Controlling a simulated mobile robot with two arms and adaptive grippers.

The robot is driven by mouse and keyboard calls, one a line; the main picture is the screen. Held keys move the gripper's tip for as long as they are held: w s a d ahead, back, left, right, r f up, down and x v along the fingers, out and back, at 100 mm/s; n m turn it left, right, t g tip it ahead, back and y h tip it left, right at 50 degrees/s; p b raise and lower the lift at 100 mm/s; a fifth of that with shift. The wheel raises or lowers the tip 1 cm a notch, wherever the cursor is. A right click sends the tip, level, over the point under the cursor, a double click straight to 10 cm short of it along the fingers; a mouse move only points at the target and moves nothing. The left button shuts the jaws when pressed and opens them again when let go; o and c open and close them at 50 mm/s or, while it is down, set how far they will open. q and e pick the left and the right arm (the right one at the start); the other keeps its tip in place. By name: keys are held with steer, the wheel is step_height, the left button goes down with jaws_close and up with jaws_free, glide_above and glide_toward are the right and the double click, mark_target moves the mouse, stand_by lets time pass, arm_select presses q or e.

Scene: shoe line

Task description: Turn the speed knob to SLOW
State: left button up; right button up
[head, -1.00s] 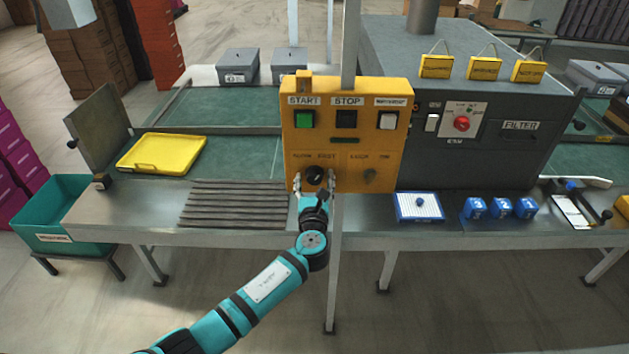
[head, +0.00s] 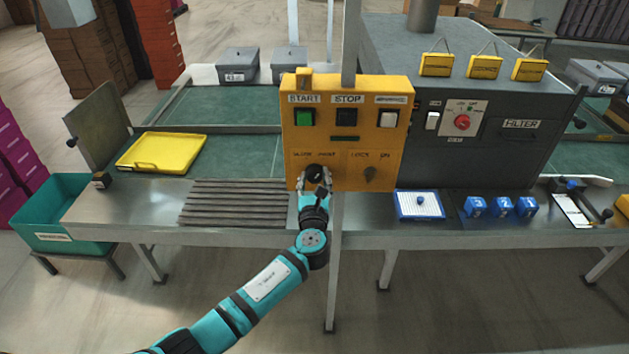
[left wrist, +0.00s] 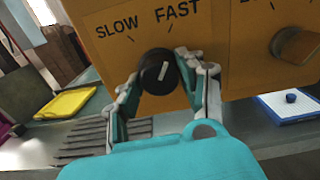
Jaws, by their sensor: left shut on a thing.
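The speed knob (head: 314,172) is a round black knob low on the left of the yellow control panel (head: 345,150). In the left wrist view the knob (left wrist: 158,76) has a white pointer line, aimed up and slightly right, toward the FAST mark (left wrist: 178,10). The SLOW mark (left wrist: 117,30) is up and left of it. My left gripper (head: 315,181) is at the knob from below, one finger on each side, shut on it. The fingers also show in the left wrist view (left wrist: 157,70). My right gripper is in neither view.
A second knob (head: 370,173) sits right of the speed knob on the panel. Above are a green start button (head: 304,119), a black stop button (head: 346,118) and a white button (head: 387,119). A metal post stands behind the panel. A yellow tray (head: 161,153) lies to the left.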

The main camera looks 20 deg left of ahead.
arm_select(q)
steer(key=n+b, duration=0.2)
steer(key=n, duration=0.1)
steer(key=shift+f, duration=0.2)
steer(key=n+b, duration=0.2)
steer(key=n, duration=0.1)
steer(key=shift+n, duration=0.3)
steer(key=n+b, duration=0.2)
steer(key=n, duration=0.1)
steer(key=shift+d+n, duration=0.1)
steer(key=shift+n, duration=0.2)
steer(key=shift+r+n+b, duration=0.15)
steer(key=shift+n+b, duration=0.85)
steer(key=shift+n, duration=0.5)
steer(key=o, duration=1.2)
steer(key=shift+r, duration=0.1)
steer(key=v, duration=1.2)
